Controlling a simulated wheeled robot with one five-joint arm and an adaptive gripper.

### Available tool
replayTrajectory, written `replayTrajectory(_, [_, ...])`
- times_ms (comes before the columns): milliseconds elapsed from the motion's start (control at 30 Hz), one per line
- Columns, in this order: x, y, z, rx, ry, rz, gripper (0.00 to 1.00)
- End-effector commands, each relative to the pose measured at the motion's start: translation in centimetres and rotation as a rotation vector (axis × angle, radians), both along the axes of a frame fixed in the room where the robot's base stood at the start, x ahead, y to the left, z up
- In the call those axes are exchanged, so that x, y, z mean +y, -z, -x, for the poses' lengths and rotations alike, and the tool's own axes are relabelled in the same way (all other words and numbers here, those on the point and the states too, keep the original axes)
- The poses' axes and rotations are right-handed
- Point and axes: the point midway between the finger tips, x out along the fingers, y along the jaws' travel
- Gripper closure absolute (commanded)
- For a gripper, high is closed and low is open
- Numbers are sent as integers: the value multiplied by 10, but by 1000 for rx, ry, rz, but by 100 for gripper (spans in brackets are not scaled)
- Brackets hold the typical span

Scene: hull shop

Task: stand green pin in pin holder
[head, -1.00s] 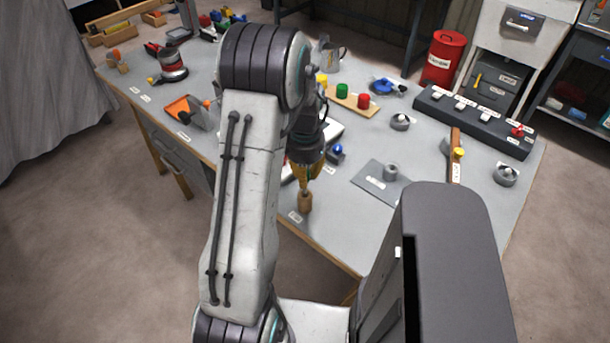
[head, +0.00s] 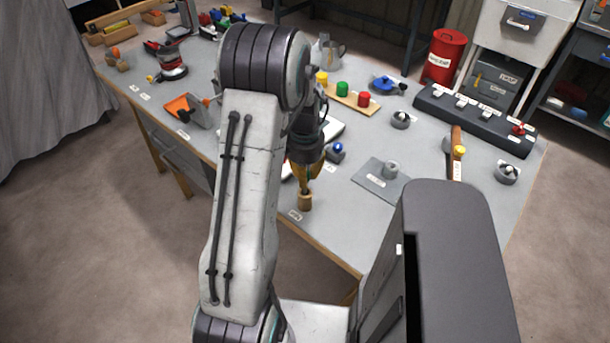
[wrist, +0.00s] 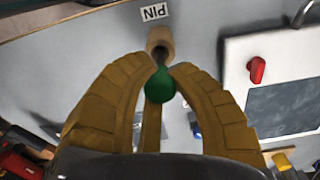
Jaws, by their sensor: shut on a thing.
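The green pin (wrist: 160,86) is between the fingers of my gripper (wrist: 163,72), which is shut on it. Its round green head faces the wrist camera and its shank points at the pin holder. The pin holder (head: 305,203) is a small wooden cylinder upright near the table's front edge. It also shows in the wrist view (wrist: 161,38), beside a PIN label. In the head view my gripper (head: 306,186) is just above the holder, fingers pointing down. The pin's tip overlaps the holder's dark opening; I cannot tell whether it is inside.
A white panel with a red knob (wrist: 256,69) lies right of the holder in the wrist view. A grey plate with a round socket (head: 391,168) is to the right, and a board with coloured pegs (head: 343,89) behind. The table's front edge (head: 325,248) is close.

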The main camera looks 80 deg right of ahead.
Motion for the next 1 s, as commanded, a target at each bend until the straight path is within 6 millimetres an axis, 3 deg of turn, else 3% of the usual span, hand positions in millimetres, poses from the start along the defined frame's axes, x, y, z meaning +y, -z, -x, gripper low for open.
replayTrajectory(1000, [0, 21, 0, 0, 0, 0, 100])
